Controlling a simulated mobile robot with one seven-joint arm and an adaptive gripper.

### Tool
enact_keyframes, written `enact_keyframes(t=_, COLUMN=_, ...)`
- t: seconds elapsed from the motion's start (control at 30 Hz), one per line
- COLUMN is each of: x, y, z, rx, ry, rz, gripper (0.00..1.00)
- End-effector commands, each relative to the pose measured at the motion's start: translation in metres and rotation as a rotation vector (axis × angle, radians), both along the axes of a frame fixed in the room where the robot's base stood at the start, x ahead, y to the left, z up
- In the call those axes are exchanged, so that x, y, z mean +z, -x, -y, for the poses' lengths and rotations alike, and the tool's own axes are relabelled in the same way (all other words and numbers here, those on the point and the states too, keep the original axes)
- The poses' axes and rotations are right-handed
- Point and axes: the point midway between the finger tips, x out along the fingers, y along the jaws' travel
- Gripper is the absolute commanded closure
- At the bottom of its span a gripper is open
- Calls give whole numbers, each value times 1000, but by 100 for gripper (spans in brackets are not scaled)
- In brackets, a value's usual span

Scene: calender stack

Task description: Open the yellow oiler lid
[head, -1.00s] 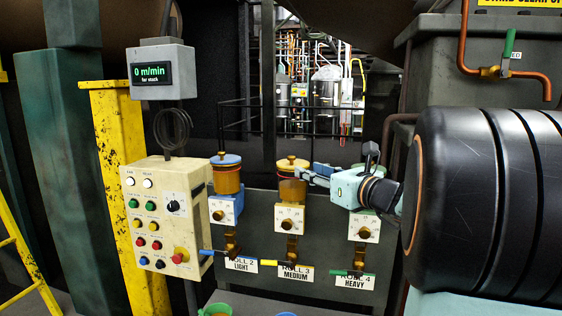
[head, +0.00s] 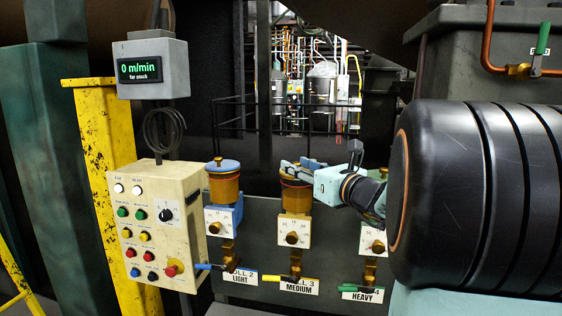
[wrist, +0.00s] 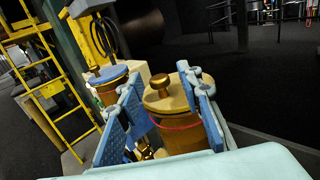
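The yellow-lidded oiler (head: 296,198) is the middle one, an amber jar above a dial and the ROLL 3 MEDIUM label. In the wrist view its round yellow lid (wrist: 166,100) has a brass knob (wrist: 160,84) and looks closed on the jar. My gripper (wrist: 164,103) is open, one blue finger on each side of the lid. Whether either finger touches it, I cannot tell. In the head view my gripper (head: 298,167) reaches in from the right at lid height and hides most of the lid.
A blue-lidded oiler (head: 224,184) stands just left, above the ROLL 2 label. A beige button panel (head: 157,225) is further left, beside a yellow post (head: 105,150). Levers with coloured handles project below the oilers.

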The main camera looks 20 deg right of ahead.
Motion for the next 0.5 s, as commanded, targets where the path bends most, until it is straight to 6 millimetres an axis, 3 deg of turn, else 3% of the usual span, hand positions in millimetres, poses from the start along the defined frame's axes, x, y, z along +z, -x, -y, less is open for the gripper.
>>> enact_keyframes(t=0.4, x=0, y=0, z=-1, rx=-2, ry=0, rz=0, gripper=67)
enact_keyframes(t=0.5, x=0, y=0, z=-1, rx=-2, ry=0, rz=0, gripper=76)
